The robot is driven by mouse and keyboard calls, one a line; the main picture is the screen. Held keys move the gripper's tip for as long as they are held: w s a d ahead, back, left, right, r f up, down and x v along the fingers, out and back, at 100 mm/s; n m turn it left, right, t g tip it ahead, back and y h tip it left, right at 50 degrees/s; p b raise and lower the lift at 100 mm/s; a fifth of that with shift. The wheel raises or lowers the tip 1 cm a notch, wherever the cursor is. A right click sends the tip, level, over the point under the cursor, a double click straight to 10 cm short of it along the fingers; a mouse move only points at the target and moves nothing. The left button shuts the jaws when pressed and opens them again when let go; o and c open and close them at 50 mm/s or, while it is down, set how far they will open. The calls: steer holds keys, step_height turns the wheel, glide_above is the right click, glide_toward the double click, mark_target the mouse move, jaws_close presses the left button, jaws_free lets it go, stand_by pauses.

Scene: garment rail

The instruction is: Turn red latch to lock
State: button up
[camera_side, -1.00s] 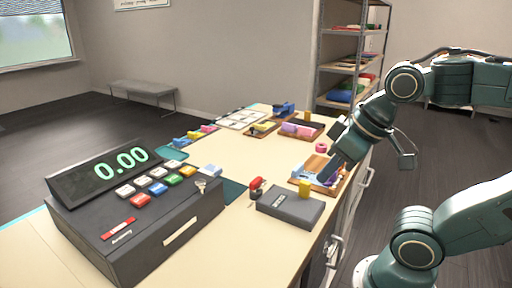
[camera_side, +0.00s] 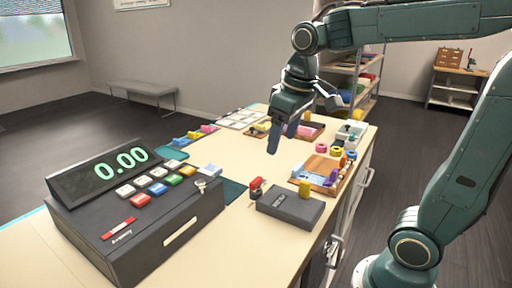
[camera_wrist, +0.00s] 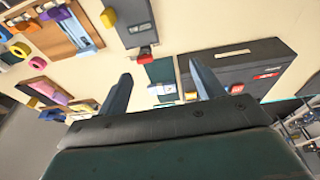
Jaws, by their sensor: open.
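A small red part (camera_side: 257,187), which looks like the red latch, sits at the left end of a dark grey box (camera_side: 290,207) on the counter. It also shows in the wrist view (camera_wrist: 146,51), at the box's end. Which way it is turned is too small to tell. A yellow block (camera_side: 304,189) is at the box's back right corner. My gripper (camera_side: 273,145) hangs above the counter, behind the red part and apart from it. In the wrist view its two fingers (camera_wrist: 159,67) are spread, with nothing between them.
A dark cash register (camera_side: 150,225) with a 0.00 display, coloured keys and a red strip fills the counter's left front. A wooden tray (camera_side: 320,170) with small items lies right of my gripper. Other trays lie farther back. Bare counter (camera_side: 240,160) surrounds the red part's far side.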

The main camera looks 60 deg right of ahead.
mark_target(256, 180)
steer(key=w+d+f+g, duration=0.1)
steer(key=w+d+f, duration=0.1)
steer(key=w, duration=0.3)
steer(key=w+d+f+g, duration=0.1)
steer(key=w+d+f, duration=0.1)
steer(key=w+d, duration=0.2)
steer(key=shift+w+d+f+g, duration=0.25)
steer(key=shift+w+d+g, duration=0.15)
steer(key=shift+w, duration=0.75)
steer(key=shift+f, duration=0.1)
step_height(256, 180, down, 14)
steer(key=shift+r, duration=0.2)
steer(key=c, duration=1)
